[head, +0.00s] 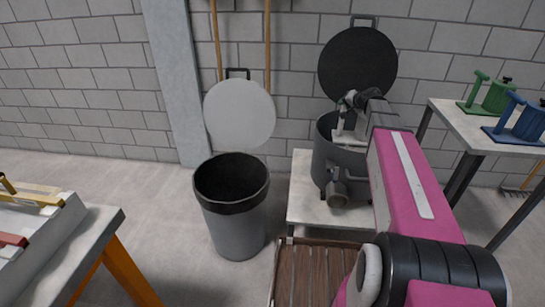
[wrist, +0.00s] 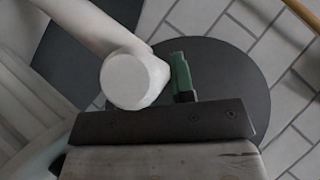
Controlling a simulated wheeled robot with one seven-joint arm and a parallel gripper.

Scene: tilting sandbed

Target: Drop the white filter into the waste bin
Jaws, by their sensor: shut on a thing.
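My gripper (head: 349,112) is at the grey drum on the right in the head view, at the drum's open mouth. It is shut on a small white piece (head: 345,134), which looks like the white filter; the arm and the drum hide part of it. The waste bin (head: 238,228) is a grey tapered bin with a black rim. It stands open on the floor to the left of my gripper, and its inside looks dark and empty. In the wrist view, a white round-ended shape (wrist: 135,80) stands above a dark screwed bar; I cannot tell whether it is the filter.
A round pale lid (head: 240,112) stands up behind the bin. The grey drum (head: 330,165) sits on a low pale stand, its dark lid (head: 357,62) raised behind it. A bench (head: 95,232) is at the lower left. A table (head: 470,125) with green and blue tools is at the right.

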